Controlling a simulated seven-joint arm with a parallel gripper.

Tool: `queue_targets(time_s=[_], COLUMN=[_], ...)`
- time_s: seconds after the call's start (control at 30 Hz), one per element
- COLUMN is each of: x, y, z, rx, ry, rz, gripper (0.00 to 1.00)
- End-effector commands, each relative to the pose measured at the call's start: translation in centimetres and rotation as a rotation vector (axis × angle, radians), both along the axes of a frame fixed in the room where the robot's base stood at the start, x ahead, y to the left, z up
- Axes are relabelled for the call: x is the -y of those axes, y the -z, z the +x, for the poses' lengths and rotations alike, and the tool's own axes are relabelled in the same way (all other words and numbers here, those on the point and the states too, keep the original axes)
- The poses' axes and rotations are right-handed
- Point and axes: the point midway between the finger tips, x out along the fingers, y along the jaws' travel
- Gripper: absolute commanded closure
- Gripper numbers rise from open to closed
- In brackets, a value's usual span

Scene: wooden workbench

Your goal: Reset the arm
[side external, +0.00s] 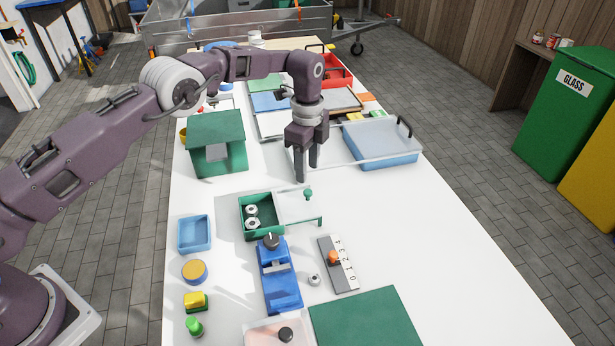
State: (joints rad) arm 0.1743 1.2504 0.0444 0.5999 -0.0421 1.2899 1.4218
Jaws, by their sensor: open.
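My gripper (307,168) hangs with its fingers pointing down above the white workbench (420,240), near its middle. The fingers are open and nothing shows between them. My gripper is in front of a clear frame-like panel beside a blue tray (380,145). It is above and behind a green box (262,215) that holds white round parts. A pale sliding lid with a green knob (308,194) extends to the right of that box, just below the fingers.
A green house-shaped box (217,145) stands left of my gripper. In front are a blue fixture (278,277), a numbered grey slider strip (339,264), a small blue tray (194,233) and a green mat (368,320). A red crate (338,70) is at the back. The bench's right front is bare.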

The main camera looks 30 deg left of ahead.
Motion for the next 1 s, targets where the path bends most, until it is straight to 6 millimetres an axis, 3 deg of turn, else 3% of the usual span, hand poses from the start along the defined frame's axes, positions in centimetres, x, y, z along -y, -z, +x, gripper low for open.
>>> queue_targets(time_s=[0.43, 0.53, 0.63, 0.7, 0.77, 0.8, 0.9, 1.0], x=[-0.1, -0.6, -2.1, -3.2, -4.3, -4.9, -6.5, -7.6], y=[-0.6, -4.2, -11.4, -16.6, -20.5, -22.9, -27.2, -29.0], z=[0.0, -0.2, -2.0, -4.6, -7.6, -10.0, -16.9, -24.6], rx=[0.003, 0.030, 0.082, 0.125, 0.160, 0.184, 0.240, 0.292], ry=[-0.007, -0.086, -0.263, -0.410, -0.538, -0.625, -0.839, -1.051], rz=[-0.001, -0.008, -0.029, -0.051, -0.074, -0.092, -0.145, -0.207], gripper=[0.57, 0.57, 0.57, 0.57, 0.57, 0.57, 0.57, 0.57])
